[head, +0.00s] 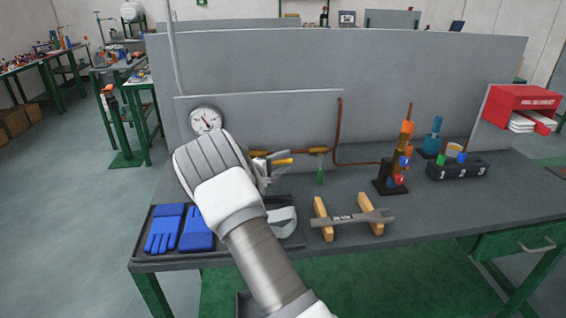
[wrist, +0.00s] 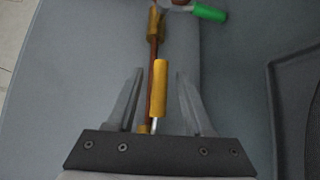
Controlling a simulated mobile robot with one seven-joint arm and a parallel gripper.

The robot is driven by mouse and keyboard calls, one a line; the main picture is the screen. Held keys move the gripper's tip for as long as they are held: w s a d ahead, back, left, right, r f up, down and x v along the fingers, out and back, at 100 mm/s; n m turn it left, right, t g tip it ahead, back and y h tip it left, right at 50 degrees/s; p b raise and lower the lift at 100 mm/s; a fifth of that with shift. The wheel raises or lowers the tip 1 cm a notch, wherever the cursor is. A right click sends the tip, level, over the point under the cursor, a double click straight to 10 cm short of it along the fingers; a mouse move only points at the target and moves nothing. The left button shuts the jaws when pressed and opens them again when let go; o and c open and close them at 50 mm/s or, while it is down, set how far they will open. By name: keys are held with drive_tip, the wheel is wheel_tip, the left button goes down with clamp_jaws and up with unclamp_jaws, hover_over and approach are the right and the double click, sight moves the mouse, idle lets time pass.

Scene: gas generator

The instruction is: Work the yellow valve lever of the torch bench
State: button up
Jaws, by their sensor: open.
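The yellow valve lever (head: 284,161) sticks out from the copper pipe at the back of the torch bench. In the wrist view the yellow lever (wrist: 160,88) lies between the two fingers of my gripper (wrist: 159,74), with a gap on each side. The gripper is open and holds nothing. In the head view my gripper (head: 264,170) is at the lever's left end, and my wrist hides part of it. A green valve lever (head: 320,177) hangs to the right; it also shows at the top of the wrist view (wrist: 208,13).
A pressure gauge (head: 206,120) is left of the valves. Blue gloves (head: 180,230) lie on a dark tray (head: 149,262). A wrench (head: 352,218) rests on wooden blocks. A torch stand (head: 388,185) and a numbered block (head: 456,168) are right. A grey panel (head: 235,108) stands behind.

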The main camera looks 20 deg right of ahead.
drive_tip(key=shift+c, duration=0.2)
clamp_jaws()
idle(1.1)
